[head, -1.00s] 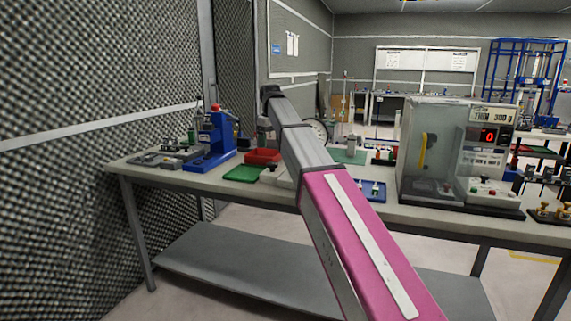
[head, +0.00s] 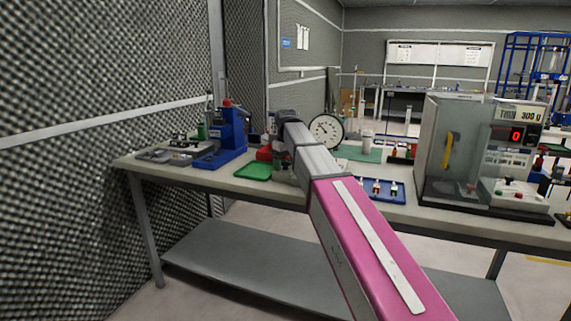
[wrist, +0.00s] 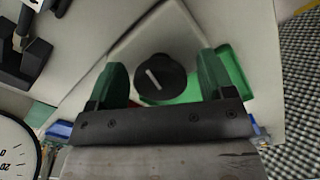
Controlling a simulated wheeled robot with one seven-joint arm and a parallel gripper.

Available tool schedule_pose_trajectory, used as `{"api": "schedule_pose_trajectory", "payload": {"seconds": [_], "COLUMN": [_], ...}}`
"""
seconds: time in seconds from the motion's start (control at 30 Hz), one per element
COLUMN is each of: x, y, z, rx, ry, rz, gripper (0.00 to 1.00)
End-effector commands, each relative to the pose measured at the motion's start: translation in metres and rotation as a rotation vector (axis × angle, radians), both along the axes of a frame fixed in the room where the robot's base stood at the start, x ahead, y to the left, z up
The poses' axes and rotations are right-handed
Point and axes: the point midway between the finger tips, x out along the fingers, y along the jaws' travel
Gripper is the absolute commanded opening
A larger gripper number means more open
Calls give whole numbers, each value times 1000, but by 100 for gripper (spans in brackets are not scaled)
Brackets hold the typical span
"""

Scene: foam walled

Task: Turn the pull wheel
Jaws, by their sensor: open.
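The wheel appears to be a round black knob (wrist: 161,80) with a white line across its face, on a pale grey block (wrist: 135,42). It shows in the wrist view between the two dark green fingers of my gripper (wrist: 161,66). The fingers are apart, one on each side of the knob, with a gap visible on both sides. I cannot tell how far the fingertips are above the knob. In the head view my arm hides the knob. A white round dial gauge (head: 326,131) stands just right of the arm's end, and part of it shows in the wrist view (wrist: 14,150).
On the grey bench (head: 420,215), a green tray (head: 253,172) and a blue press (head: 224,138) stand left of my arm. A blue tray (head: 378,189) and a glass-sided balance (head: 440,150) stand right. A mesh wall (head: 80,180) borders the left.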

Motion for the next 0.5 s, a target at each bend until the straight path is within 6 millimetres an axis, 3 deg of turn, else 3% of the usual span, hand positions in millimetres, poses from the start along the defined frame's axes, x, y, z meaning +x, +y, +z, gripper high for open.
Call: {"api": "schedule_pose_trajectory", "payload": {"seconds": [0.17, 0.3, 0.5], "x": [0, 0, 0], "y": [0, 0, 0], "z": [0, 0, 0], "rx": [0, 0, 0], "ry": [0, 0, 0], "rz": [0, 0, -22], "gripper": [72, 26, 26]}}
